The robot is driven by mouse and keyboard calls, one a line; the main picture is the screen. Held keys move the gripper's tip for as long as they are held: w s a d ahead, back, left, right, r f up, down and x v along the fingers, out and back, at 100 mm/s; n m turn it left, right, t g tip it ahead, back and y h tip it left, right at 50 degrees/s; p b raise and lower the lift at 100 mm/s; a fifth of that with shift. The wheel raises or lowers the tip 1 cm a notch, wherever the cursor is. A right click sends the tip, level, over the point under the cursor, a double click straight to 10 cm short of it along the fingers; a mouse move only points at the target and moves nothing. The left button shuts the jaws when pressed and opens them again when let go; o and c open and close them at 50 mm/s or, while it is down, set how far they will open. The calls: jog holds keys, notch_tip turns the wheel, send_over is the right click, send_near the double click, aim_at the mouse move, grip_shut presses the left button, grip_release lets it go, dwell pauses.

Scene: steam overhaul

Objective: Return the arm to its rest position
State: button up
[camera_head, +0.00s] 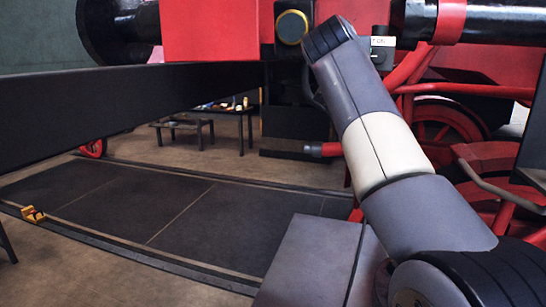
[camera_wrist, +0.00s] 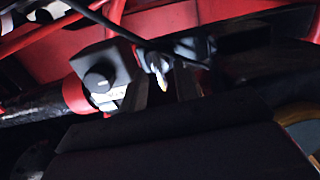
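My arm (camera_head: 383,145) rises from the lower right of the head view and reaches up to the red machine, ending in a dark joint near the top middle. My gripper is hidden behind that joint in the head view. In the wrist view my gripper (camera_wrist: 161,80) shows two grey fingers with a gap between them, so it looks open. A small bright metal piece (camera_wrist: 157,66) shows between or just beyond the fingertips. I cannot tell whether it touches them. A grey box with a dark knob (camera_wrist: 100,75) is left of the fingers.
A gold-rimmed round fitting (camera_head: 292,27) and a small labelled box (camera_head: 382,50) flank the arm's end. Red pipes (camera_head: 415,70) and a red wheel (camera_head: 440,130) lie to the right. A black beam (camera_head: 110,105) crosses the left. The dark floor plates (camera_head: 130,205) are mostly clear.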

jog(key=b+v, duration=0.3)
jog(key=v, duration=0.8)
jog(key=w+d+n+p, duration=0.3)
jog(key=w+n+p, duration=0.4)
jog(key=w+n, duration=0.2)
jog(key=shift+w+d+p, duration=0.15)
jog(key=shift+w+p, duration=0.25)
jog(key=shift+w, duration=0.35)
jog(key=shift+n, duration=0.3)
jog(key=shift+s, duration=0.15)
